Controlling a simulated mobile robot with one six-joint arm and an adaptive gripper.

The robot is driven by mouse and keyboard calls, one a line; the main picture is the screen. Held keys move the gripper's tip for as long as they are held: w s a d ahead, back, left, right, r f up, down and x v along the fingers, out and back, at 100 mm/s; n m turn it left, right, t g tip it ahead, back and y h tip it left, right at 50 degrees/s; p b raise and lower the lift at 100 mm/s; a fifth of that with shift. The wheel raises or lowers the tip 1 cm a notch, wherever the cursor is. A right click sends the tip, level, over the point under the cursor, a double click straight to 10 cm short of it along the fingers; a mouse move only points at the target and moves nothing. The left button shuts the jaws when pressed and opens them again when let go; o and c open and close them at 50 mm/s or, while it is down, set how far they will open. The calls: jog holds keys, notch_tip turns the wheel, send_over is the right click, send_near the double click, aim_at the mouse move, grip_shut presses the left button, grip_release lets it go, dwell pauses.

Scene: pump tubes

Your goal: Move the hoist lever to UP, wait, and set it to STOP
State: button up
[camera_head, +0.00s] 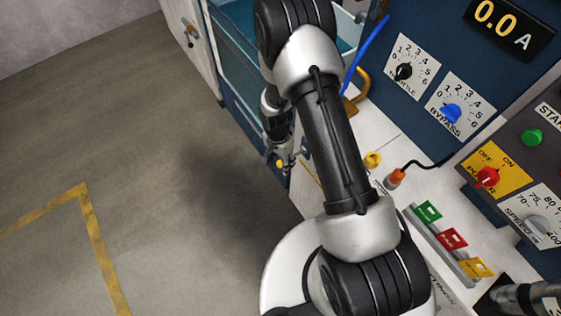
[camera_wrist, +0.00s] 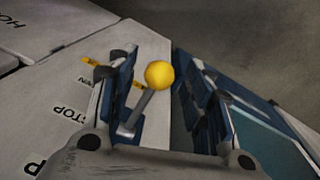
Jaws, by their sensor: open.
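The hoist lever has a yellow ball knob (camera_wrist: 159,75) on a thin grey shaft (camera_wrist: 143,108). In the wrist view the knob and shaft sit between the two fingers of my gripper (camera_wrist: 155,88). The fingers are apart, with gaps beside the knob, so it is not clasped. I cannot tell which position the lever is in. In the head view my gripper (camera_head: 287,160) is small at the bench's left edge, with a yellow knob (camera_head: 280,164) at its tip.
A blue-walled water tank (camera_head: 237,60) stands behind my gripper. To the right are the throttle dial (camera_head: 403,71), bypass dial (camera_head: 452,113), red power switch (camera_head: 487,177) and a rack of coloured cards (camera_head: 452,238). The floor at left is clear.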

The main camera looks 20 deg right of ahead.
notch_tip(320, 180, up, 11)
jog(key=shift+w+a, duration=0.25)
jog(key=shift+w, duration=0.05)
dwell(0.5)
jog(key=s+d+r+n+t, duration=0.1)
jog(key=s+r+n, duration=0.15)
jog(key=r, duration=0.85)
jog(key=s+r+n+t, duration=0.2)
jog(key=r+n, duration=0.1)
jog(key=r, duration=0.8)
jog(key=s+r+n+t, duration=0.1)
jog(key=s+r+n, duration=0.2)
jog(key=s+r, duration=0.2)
jog(key=s+r+n+t, duration=0.1)
jog(key=s+r+n, duration=0.2)
jog(key=s, duration=0.8)
notch_tip(320, 180, up, 3)
jog(key=shift+d+f, duration=0.1)
jog(key=shift+d, duration=0.15)
jog(key=shift+c, duration=0.2)
